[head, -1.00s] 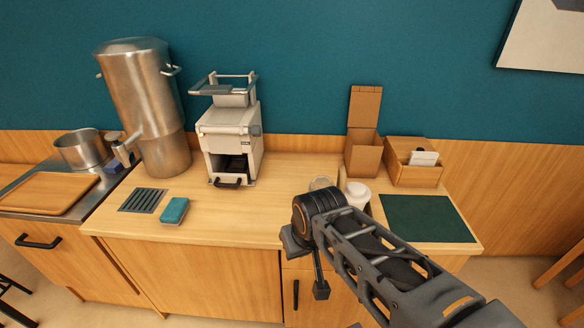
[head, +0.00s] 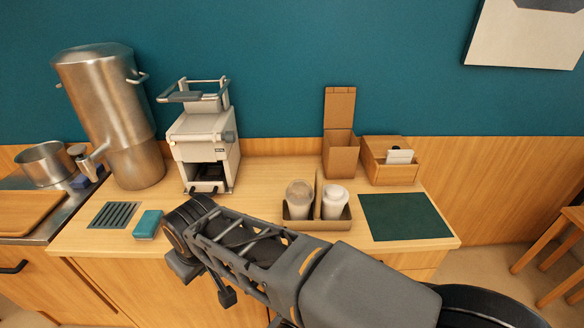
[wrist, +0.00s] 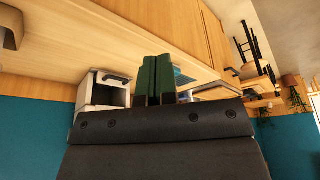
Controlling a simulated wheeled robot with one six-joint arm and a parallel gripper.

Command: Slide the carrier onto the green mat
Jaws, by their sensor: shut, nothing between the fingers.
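The carrier (head: 316,224) is a brown cardboard holder with a central upright divider, standing on the counter left of the green mat. It holds two cups, one with a clear domed lid (head: 298,196) and one with a white lid (head: 335,198). The green mat (head: 405,216) lies flat and bare at the counter's right end, a small gap from the carrier. My gripper (wrist: 156,78) shows in the wrist view with its green fingers together and empty, apart from the carrier. In the head view my arm crosses in front of the counter, left of the carrier, and the fingertips cannot be made out.
A tall open box (head: 340,152) and a wooden box with cards (head: 391,160) stand behind the carrier and mat. A white machine (head: 204,146), a steel urn (head: 112,120), a blue-green sponge (head: 148,224) and a drain grate (head: 114,215) are to the left.

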